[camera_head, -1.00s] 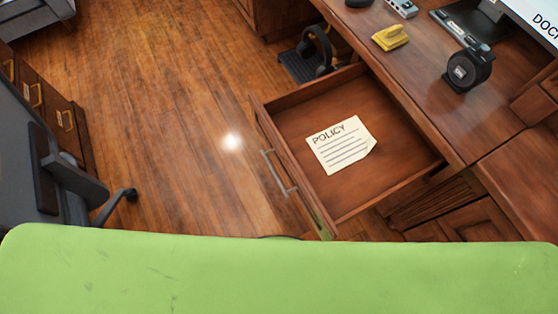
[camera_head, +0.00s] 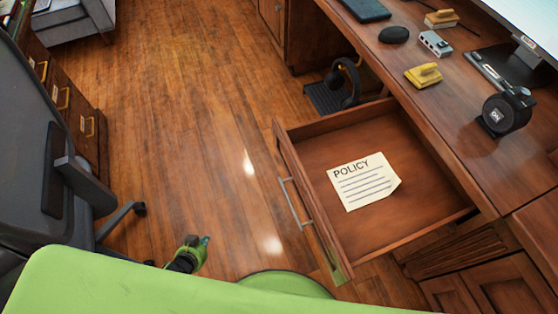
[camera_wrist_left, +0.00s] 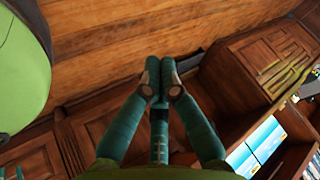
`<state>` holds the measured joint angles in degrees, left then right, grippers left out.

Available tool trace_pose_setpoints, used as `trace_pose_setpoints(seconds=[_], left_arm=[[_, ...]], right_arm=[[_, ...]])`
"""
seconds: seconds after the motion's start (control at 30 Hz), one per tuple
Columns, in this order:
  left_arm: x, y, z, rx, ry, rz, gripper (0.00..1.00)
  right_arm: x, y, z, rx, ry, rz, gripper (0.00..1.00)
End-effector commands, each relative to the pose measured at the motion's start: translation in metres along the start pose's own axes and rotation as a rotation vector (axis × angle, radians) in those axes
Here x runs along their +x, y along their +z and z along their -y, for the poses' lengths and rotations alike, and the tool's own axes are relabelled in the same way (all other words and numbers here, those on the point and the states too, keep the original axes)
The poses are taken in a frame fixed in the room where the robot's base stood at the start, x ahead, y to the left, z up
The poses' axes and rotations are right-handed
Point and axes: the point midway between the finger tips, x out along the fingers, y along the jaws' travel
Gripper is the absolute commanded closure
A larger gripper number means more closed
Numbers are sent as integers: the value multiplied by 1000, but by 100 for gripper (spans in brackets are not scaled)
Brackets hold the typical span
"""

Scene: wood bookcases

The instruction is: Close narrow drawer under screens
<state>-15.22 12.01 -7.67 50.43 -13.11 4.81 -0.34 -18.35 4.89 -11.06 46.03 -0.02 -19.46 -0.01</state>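The narrow wooden drawer (camera_head: 292,196) under the desk stands pulled well out in the head view. Its bar handle (camera_head: 296,204) is on the front panel, facing the floor at left. A paper marked POLICY (camera_head: 364,181) lies flat inside. My left gripper (camera_head: 203,241) is low over the floor, left of the drawer front and apart from it. In the left wrist view its fingertips (camera_wrist_left: 160,70) are together with nothing visible between them. My right gripper is not in view.
The desk top (camera_head: 440,105) holds a yellow stapler-like item (camera_head: 423,76), a black round device (camera_head: 507,112) and a mouse (camera_head: 393,34). An office chair (camera_head: 75,180) stands at left. Bare wood floor (camera_head: 200,120) lies between chair and drawer. My green body fills the bottom.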

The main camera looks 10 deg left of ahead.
Motion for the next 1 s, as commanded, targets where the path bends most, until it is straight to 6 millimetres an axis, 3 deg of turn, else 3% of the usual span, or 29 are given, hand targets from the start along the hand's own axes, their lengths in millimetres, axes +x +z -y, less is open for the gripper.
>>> trace_pose_setpoints(seconds=[0.03,0.13,0.2,0.3,0.43,0.6,0.77,1.0], left_arm=[[25,-38,36,98,-59,-162,100],[22,-136,93,346,-157,-509,100],[-2,-201,114,568,-210,-757,100],[-48,-261,112,878,-242,-1037,100],[-94,-290,91,1198,-232,-1255,100],[-119,-297,74,1389,-206,-1356,100],[-119,-310,65,1400,-204,-1366,100],[-103,-347,37,1394,-207,-1367,100]], right_arm=[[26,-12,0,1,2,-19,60],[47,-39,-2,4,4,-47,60],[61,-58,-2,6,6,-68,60],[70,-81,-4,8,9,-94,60],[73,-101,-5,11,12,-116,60],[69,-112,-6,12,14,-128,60],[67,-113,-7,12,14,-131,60],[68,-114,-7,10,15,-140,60]])
